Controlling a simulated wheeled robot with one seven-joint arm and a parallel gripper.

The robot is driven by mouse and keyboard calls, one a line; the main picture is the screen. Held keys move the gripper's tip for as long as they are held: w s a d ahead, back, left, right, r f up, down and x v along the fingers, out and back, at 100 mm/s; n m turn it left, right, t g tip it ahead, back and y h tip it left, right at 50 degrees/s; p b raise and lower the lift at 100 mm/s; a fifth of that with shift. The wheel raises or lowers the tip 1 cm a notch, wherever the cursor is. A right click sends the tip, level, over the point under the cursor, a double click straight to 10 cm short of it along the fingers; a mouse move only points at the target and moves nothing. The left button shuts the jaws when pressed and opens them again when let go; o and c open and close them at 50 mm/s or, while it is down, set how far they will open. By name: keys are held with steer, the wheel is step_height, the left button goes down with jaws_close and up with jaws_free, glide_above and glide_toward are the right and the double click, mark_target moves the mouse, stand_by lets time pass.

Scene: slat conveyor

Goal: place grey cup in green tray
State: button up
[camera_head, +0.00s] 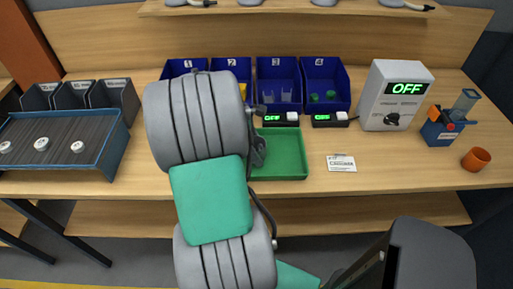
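The green tray (287,155) lies on the bench right of my arm, which covers its left side. The part of the tray that shows looks empty. I see no cup that is clearly grey; my large grey and green arm links block the middle of the bench. My gripper is not clearly visible; a dark grey part of my arm or gripper shows at the tray's left edge, and its fingers cannot be made out.
Blue numbered bins (277,84) stand behind the tray. Two small OFF displays, a control box (396,96), a blue device (447,121) and an orange cup (475,159) are to the right. The slat conveyor (62,150) with small round pieces is at left. A white card (341,163) lies right of the tray.

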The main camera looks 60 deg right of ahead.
steer(key=shift+o, duration=0.4)
steer(key=shift+r, duration=0.1)
steer(key=p+v, duration=0.2)
steer(key=v, duration=1)
steer(key=w+a+r+t, duration=0.1)
steer(key=w+a+t, duration=0.1)
steer(key=w+a, duration=0.25)
steer(key=w+a+m+t+h, duration=0.1)
steer(key=w+a+m+t, duration=0.15)
steer(key=w+a, duration=0.65)
steer(key=s+a+m+t+y, duration=0.1)
steer(key=a+m+t+y, duration=0.1)
steer(key=a, duration=2)
steer(key=shift+s+m+t+y, duration=0.4)
steer(key=shift+t+y, duration=0.1)
steer(key=shift+t, duration=0.25)
steer(key=shift+f, duration=0.15)
